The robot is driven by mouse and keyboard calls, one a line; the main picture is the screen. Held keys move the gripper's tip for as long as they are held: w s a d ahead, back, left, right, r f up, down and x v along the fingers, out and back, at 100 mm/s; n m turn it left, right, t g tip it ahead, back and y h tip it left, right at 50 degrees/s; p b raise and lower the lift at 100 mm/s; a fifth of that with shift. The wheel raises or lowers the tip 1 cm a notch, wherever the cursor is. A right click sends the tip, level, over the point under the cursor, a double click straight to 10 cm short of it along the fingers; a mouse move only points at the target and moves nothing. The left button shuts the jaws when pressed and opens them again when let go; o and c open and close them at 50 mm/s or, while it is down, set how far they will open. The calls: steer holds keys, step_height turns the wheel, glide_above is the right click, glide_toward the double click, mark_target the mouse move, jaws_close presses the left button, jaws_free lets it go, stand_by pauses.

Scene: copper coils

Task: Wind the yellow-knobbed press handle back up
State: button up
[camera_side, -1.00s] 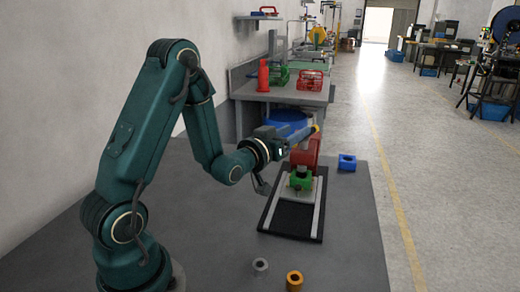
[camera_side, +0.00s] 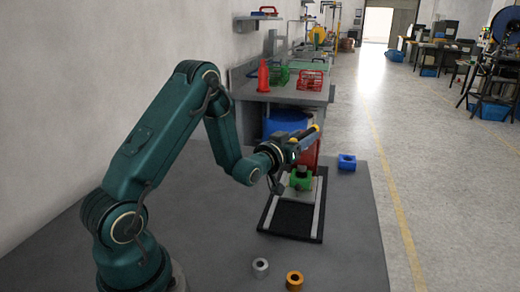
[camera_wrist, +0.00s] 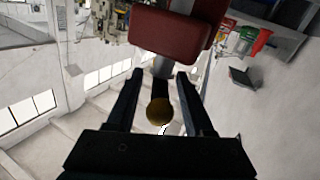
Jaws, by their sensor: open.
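The red press (camera_side: 313,158) stands at the back of a black base with two pale rails (camera_side: 292,216), partly hidden behind my gripper. A green block (camera_side: 301,182) sits on the base under it. In the wrist view, the red press body (camera_wrist: 172,35) fills the top centre. The dull yellow knob (camera_wrist: 159,111) lies between the two dark fingers of my gripper (camera_wrist: 158,76), with a gap on each side. My gripper (camera_side: 306,136) is open around the knob, level with the press's upper part. Contact with the knob cannot be made out.
A blue coil (camera_side: 346,162) lies right of the press. A grey coil (camera_side: 261,267) and an orange coil (camera_side: 294,280) stand at the table's front. A workbench (camera_side: 285,93) with red and green racks is behind. The table's right side is mostly clear.

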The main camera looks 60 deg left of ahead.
jaws_close()
steer(key=shift+d, duration=0.15)
